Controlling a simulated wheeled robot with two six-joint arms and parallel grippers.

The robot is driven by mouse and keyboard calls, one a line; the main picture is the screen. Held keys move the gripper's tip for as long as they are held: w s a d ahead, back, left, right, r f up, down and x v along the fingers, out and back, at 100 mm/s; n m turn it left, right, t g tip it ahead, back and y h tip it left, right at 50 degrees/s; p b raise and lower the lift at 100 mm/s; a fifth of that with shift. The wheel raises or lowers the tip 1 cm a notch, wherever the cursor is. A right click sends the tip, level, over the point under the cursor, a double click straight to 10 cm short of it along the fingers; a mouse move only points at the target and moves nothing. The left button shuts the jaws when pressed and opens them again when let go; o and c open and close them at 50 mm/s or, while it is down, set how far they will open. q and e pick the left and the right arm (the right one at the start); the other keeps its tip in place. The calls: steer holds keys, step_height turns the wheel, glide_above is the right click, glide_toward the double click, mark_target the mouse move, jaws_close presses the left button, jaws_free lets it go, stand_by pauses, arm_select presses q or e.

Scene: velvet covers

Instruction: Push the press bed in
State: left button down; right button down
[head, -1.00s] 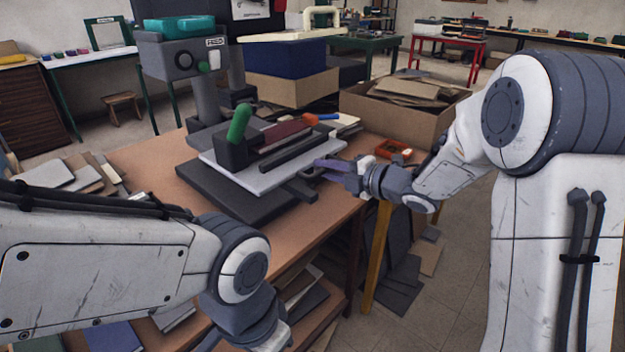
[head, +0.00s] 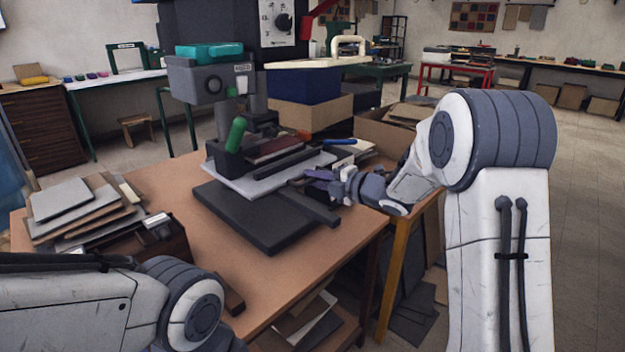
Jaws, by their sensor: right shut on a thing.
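The press bed (head: 222,183) is a light grey plate over a dark slab (head: 250,222) on the wooden table. It carries a dark block with a green-handled lever (head: 236,134) and a dark red cover (head: 272,148). The bed's far part lies near the grey press head (head: 205,82) and its column. My right gripper (head: 318,176), with purple fingers, is shut at the bed's near right edge; the exact grip on the bed is small and partly hidden. My left gripper is out of view; only its arm shows at lower left.
A stack of boards (head: 75,205) and a small dark box (head: 150,240) stand at the table's left. A cardboard box (head: 385,130) stands behind my right arm. A dark rail (head: 312,208) sticks out at the slab's right.

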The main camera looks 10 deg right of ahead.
steer(key=c, duration=0.8)
jaws_free()
steer(key=shift+c, duration=0.2)
steer(key=v, duration=1)
steer(key=shift+s+d+p, duration=0.15)
steer(key=shift+s+p, duration=0.05)
steer(key=shift+p, duration=0.15)
